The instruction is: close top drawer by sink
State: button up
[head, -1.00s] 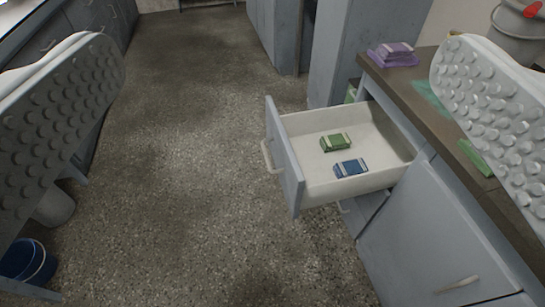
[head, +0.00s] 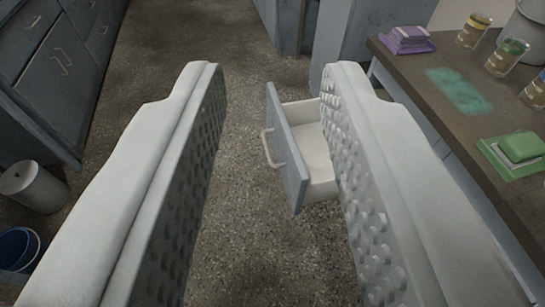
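The top drawer (head: 290,151) stands pulled out from the counter on the right. It has a grey-blue front with a pale handle (head: 270,149) and a white inside. My gripper (head: 275,85) has its two studded pale fingers apart with nothing between them. The right finger covers much of the drawer's inside, so its contents are hidden. The drawer front and handle show in the gap between the fingers, nearer the right one. The sink is not in view.
The counter (head: 445,110) on the right carries a purple stack (head: 407,40), several jars, and a green block on a green tray (head: 515,153). Grey cabinets (head: 50,60) line the left side. A bin (head: 33,187) and a blue bucket (head: 18,250) stand at left. The speckled floor between is clear.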

jog(key=shift+g, duration=0.8)
jog(key=w+f, duration=0.1)
jog(key=w, duration=0.1)
jog(key=w+a+f, duration=0.1)
jog(key=w+f, duration=0.1)
jog(key=shift+w+f, duration=0.2)
jog(key=shift+w, duration=0.05)
grip_shut()
jog(key=n+g+h, duration=0.1)
jog(key=g+h, duration=0.4)
jog(key=g, duration=0.3)
send_near(283, 140)
notch_tip(283, 140, down, 3)
jog(key=w+a, duration=0.1)
jog(key=a, duration=0.1)
jog(key=d, duration=0.1)
jog(key=w+d, duration=0.1)
jog(key=d, duration=0.1)
jog(key=shift+f, duration=0.2)
jog(key=shift+w+d, duration=0.2)
jog(key=shift+d, duration=0.25)
